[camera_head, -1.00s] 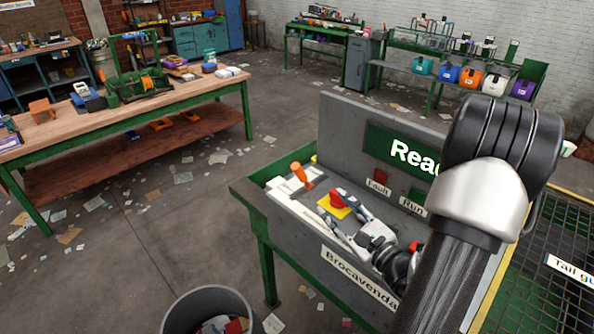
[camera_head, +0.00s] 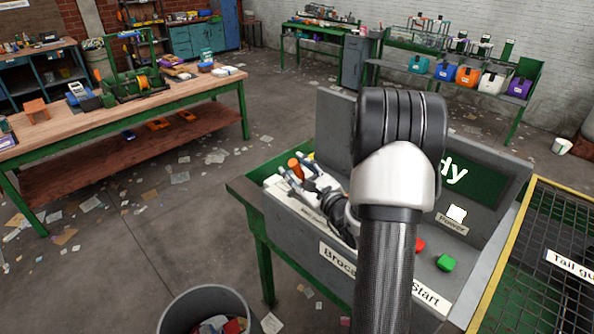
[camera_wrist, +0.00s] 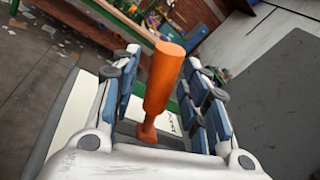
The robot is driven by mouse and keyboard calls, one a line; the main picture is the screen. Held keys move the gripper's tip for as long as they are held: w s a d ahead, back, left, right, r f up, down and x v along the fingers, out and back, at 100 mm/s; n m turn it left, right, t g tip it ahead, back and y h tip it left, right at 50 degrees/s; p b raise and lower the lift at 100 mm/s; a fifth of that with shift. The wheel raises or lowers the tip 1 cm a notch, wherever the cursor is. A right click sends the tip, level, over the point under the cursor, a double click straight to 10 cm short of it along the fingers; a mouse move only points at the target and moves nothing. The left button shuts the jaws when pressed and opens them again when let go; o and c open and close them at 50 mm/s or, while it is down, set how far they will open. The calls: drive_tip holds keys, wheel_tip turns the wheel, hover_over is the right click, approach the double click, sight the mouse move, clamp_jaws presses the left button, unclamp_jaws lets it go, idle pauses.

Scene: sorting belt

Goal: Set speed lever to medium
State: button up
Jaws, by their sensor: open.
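The speed lever is an orange handle (camera_head: 296,168) at the left end of the grey control console (camera_head: 285,213). In the wrist view the orange lever (camera_wrist: 163,80) stands between the two open fingers of my gripper (camera_wrist: 163,95), with a visible gap on each side. In the head view my gripper (camera_head: 300,175) is at the lever, and my arm covers the middle of the console. The lever's scale is mostly hidden, so I cannot tell its setting.
A red button (camera_head: 419,245) and a green button (camera_head: 446,263) sit on the console's right part. An upright panel (camera_head: 335,125) stands behind. A yellow-edged mesh guard (camera_head: 545,225) is at right, and a bin (camera_head: 205,310) stands on the floor in front.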

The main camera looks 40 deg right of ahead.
clamp_jaws()
idle(0.6)
